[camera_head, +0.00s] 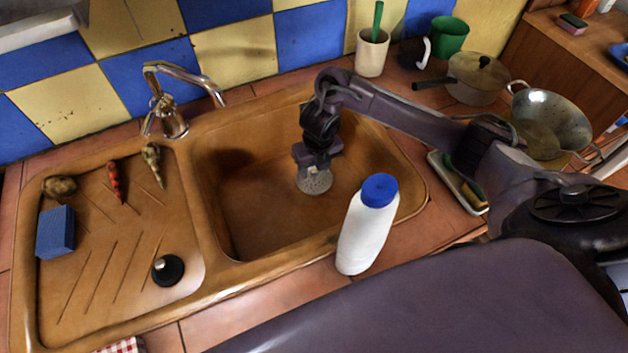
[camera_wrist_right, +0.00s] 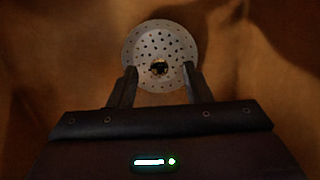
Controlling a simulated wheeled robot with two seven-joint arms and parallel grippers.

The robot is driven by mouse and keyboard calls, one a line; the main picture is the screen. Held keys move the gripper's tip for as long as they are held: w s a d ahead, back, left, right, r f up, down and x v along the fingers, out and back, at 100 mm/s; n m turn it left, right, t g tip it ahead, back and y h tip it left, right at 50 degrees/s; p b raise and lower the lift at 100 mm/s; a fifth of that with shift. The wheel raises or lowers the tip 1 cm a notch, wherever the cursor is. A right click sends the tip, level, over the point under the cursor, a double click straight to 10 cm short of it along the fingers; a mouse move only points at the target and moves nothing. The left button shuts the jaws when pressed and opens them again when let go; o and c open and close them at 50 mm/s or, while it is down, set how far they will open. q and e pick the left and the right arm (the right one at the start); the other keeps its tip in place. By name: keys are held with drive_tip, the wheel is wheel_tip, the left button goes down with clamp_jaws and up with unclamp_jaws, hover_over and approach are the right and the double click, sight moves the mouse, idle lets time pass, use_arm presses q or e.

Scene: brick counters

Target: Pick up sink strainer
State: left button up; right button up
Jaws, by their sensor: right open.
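The sink strainer (camera_head: 314,182) is a pale round disc with small holes, in the basin of the brown sink (camera_head: 270,215). In the right wrist view the strainer (camera_wrist_right: 160,45) shows a dark knob at its centre. My right gripper (camera_head: 317,168) reaches down into the basin, right over the strainer. In the wrist view its two fingers (camera_wrist_right: 160,80) stand apart, one on each side of the knob, over the disc's near part. I cannot tell whether they touch it. My left gripper is not in view.
A white bottle with a blue cap (camera_head: 368,225) stands at the basin's front right rim. The faucet (camera_head: 170,105) rises behind the sink. A blue sponge (camera_head: 56,232) and a black stopper (camera_head: 168,270) lie on the drainboard. A pot (camera_head: 475,80) and a wok (camera_head: 550,115) stand at right.

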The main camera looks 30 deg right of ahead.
drive_tip(key=shift+w+f, duration=0.1)
drive_tip(key=shift+f, duration=0.7)
drive_tip(key=shift+c, duration=0.5)
clamp_jaws()
drive_tip(key=shift+r, duration=0.1)
